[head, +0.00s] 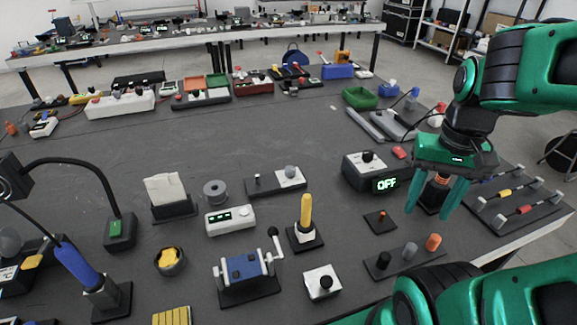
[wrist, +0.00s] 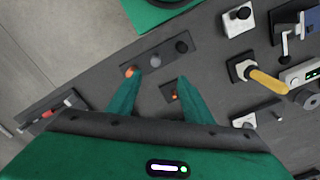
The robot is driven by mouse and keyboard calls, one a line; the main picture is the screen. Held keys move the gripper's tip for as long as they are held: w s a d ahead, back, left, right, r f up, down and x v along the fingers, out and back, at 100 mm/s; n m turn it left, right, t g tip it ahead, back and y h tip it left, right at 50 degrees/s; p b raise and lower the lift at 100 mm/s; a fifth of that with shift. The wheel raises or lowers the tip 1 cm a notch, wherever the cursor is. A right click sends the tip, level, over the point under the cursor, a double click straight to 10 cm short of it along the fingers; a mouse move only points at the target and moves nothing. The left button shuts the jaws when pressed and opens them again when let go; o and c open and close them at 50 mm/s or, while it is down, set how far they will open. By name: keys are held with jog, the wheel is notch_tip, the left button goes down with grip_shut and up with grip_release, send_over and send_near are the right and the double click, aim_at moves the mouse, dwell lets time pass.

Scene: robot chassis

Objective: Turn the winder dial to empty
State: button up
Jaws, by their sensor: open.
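No part is clearly labelled as the winder dial, so I cannot tell which it is. A grey box (head: 360,180) carries a black knob (head: 367,157) and a green display reading "OFF"; it stands left of my gripper. A blue crank device (head: 243,268) with a black-knobbed handle is at the front middle; part of it shows in the wrist view (wrist: 309,22). My gripper (head: 428,208) is open, pointing down, its fingers apart. A dark block with a copper-coloured top (head: 436,192) shows behind and between the fingers in the head view. I see nothing held.
A plate with black, grey and orange knobs (head: 405,257) lies in front of my gripper. A small plate with a red peg (head: 380,222) is left of it. A yellow lever (head: 305,212) stands further left. A rack with yellow and red sliders (head: 520,208) is right.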

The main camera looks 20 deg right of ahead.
jog(key=w+r+m, duration=0.2)
jog(key=w+m, duration=0.3)
jog(key=w, duration=0.6)
jog(key=m, duration=1.3)
send_near(290, 168)
jog(key=shift+m, duration=0.3)
notch_tip(290, 168, down, 9)
jog(key=shift+w, duration=0.1)
jog(key=c, duration=1.1)
jog(key=shift+o, duration=0.2)
